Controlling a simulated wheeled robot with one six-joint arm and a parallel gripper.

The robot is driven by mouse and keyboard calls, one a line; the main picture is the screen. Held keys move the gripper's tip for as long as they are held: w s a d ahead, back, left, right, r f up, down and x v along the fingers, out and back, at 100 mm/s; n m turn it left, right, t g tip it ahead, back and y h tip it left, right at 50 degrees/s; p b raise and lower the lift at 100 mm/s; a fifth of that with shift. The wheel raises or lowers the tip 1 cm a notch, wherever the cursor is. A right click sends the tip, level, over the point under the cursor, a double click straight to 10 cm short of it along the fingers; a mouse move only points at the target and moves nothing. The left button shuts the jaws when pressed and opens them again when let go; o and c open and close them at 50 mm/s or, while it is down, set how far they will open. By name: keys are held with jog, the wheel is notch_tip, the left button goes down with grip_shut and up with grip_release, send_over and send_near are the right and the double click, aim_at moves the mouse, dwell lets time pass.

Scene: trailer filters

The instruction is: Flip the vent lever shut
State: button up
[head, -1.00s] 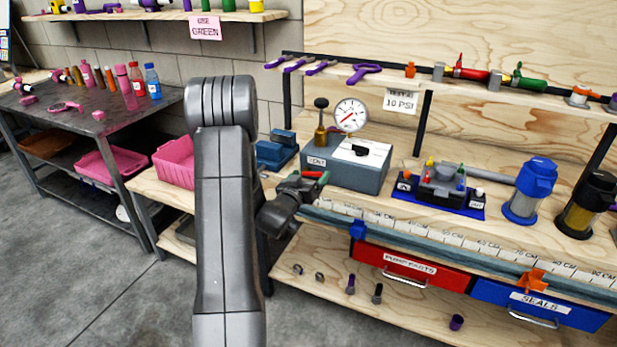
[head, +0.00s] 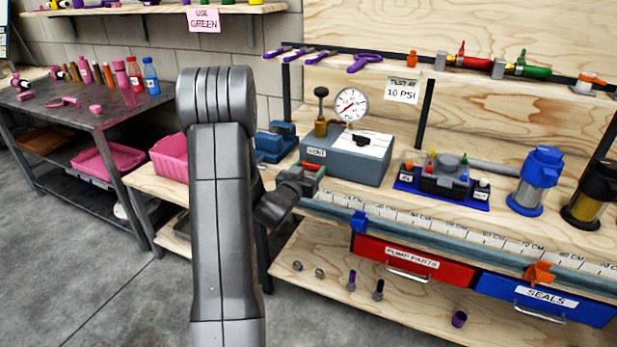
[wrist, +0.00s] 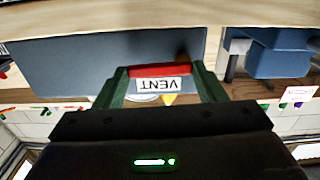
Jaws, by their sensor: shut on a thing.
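The grey test box (head: 375,172) stands on the wooden bench, with a round gauge (head: 351,104) and a brass plunger behind its top. Its front carries a VENT label (head: 316,152), which reads upside down in the wrist view (wrist: 160,84). My gripper (head: 318,170) is at the box's lower left front, below the label. In the wrist view its green fingers are shut on a red bar, seemingly the vent lever (wrist: 165,71), in front of the box. The lever's base and pivot are hidden.
A blue tray with small parts (head: 440,195) and a blue canister (head: 537,180) stand right of the box. A ruler strip (head: 440,228) runs along the bench front. A pink bin (head: 170,157) and a blue vise-like block (head: 275,142) are to the left.

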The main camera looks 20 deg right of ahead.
jog(key=shift+f+m, duration=0.1)
jog(key=shift+m, duration=0.3)
jog(key=o, duration=1)
jog(key=b+v, duration=0.1)
jog(key=v, duration=1.3)
jog(key=shift+d, duration=0.1)
